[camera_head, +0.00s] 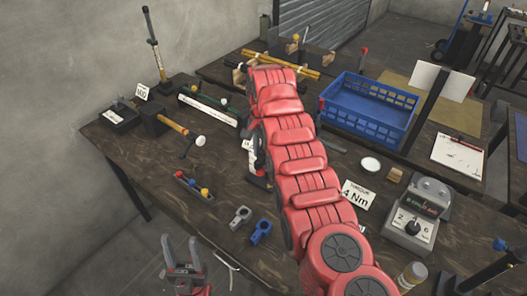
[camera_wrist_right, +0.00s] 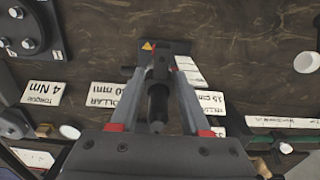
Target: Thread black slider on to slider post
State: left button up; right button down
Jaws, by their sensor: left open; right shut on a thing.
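My right gripper (camera_wrist_right: 166,62) is shut on a black cylindrical piece (camera_wrist_right: 157,102), seen between its fingers in the right wrist view. I cannot tell whether this piece is the slider, the post or both. Beyond the fingertips is a dark base (camera_wrist_right: 138,73) with a yellow warning label, close to the bench top. In the head view my red right arm hides this gripper and most of what it holds. My left gripper (camera_head: 183,262) is open and empty, low at the left beside the bench's front edge.
A blue crate (camera_head: 368,108) is right of my right arm. Grey (camera_head: 240,217) and blue (camera_head: 260,232) clamp-like parts lie near the front. A grey control box (camera_head: 415,215) stands at the right.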

aim_at(263, 156)
jog(key=shift+f+b, duration=0.3)
jog(key=shift+f, duration=0.5)
jog(key=shift+c, duration=1.5)
grip_release()
jog(key=shift+s, duration=0.1)
jog(key=shift+r, duration=0.1)
jog(key=shift+r, duration=0.25)
notch_tip(263, 156, up, 6)
jog(key=shift+a+f+b, duration=0.1)
jog(key=shift+f+b, duration=0.1)
jog(key=shift+b, duration=0.35)
notch_tip(263, 156, up, 11)
jog(key=p, duration=1)
jog(key=shift+d, duration=0.25)
jog(key=shift+r, duration=0.1)
